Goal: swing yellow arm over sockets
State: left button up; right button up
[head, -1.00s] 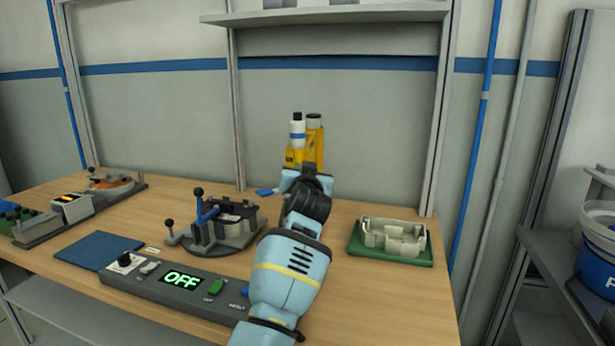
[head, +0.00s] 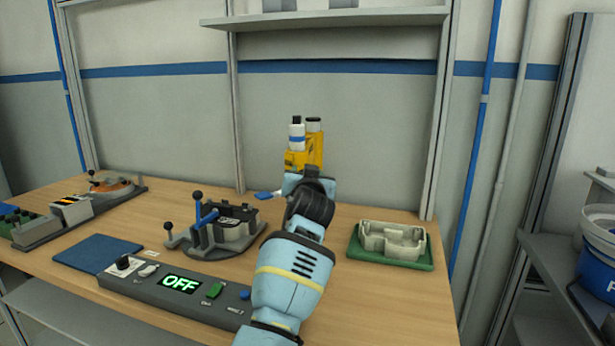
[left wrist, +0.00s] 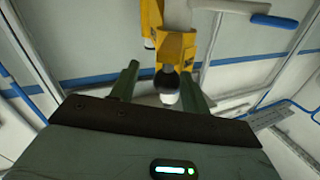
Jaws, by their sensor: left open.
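The yellow arm (head: 315,148) stands at the back of the bench near the wall, with a white, blue-banded, black-capped cylinder (head: 297,137) beside it. My left gripper (head: 308,178) is in front of it and hides its lower part. In the left wrist view, the yellow arm (left wrist: 176,48) comes down from the top, and its black knob with a pale end (left wrist: 166,85) lies between my two open fingers (left wrist: 158,80). I cannot tell whether they touch it. I cannot make out the sockets for certain. My right gripper is not in view.
A control box (head: 212,308) reading OFF is in front. A pale casting (head: 392,238) on a green tray (head: 360,254) is at right. A blue handle (head: 264,195) is close left of the gripper.

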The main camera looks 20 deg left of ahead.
pick_arm(q)
jog(key=shift+s, duration=0.1)
jog(key=v, duration=0.7)
jog(key=shift+s+d, duration=0.25)
jog(key=shift+d, duration=0.05)
jog(key=shift+f, duration=0.1)
dwell(0.3)
